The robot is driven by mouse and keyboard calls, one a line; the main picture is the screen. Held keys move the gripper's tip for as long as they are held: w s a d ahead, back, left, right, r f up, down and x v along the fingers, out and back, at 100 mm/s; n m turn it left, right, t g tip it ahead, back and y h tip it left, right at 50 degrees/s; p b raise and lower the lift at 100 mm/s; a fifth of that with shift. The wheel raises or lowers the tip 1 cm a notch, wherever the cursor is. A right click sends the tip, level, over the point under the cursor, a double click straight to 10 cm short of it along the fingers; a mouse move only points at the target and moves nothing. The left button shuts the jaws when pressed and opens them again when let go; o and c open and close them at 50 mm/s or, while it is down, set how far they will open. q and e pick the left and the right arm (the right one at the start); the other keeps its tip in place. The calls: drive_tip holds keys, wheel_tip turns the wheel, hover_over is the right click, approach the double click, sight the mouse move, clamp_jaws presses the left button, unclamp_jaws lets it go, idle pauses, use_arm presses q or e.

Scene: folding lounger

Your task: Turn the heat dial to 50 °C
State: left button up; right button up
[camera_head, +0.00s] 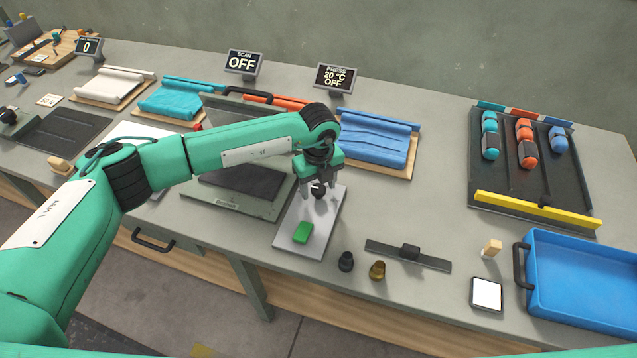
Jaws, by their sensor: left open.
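The heat dial (318,191) is a small dark knob on a light grey panel (312,219). A green button (303,232) sits on the same panel, nearer the front. My left gripper (319,188) points down over the dial with its fingers on either side of it. The fingers are open, and I cannot tell whether they touch the knob. The press display (335,78) at the back reads "PRESS 20 °C OFF". The press (240,181) stands left of the panel, partly covered by my left arm. My right gripper is not in view.
A black knob (346,261) and a brass knob (377,270) stand right of the panel, near a dark bar (408,255). A blue tray (582,283) is at the right. Folded blue cloth (375,138) lies behind the gripper. The scan display (243,63) reads OFF.

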use_arm(q)
drive_tip(key=shift+c, duration=0.5)
drive_tip(key=c, duration=0.9)
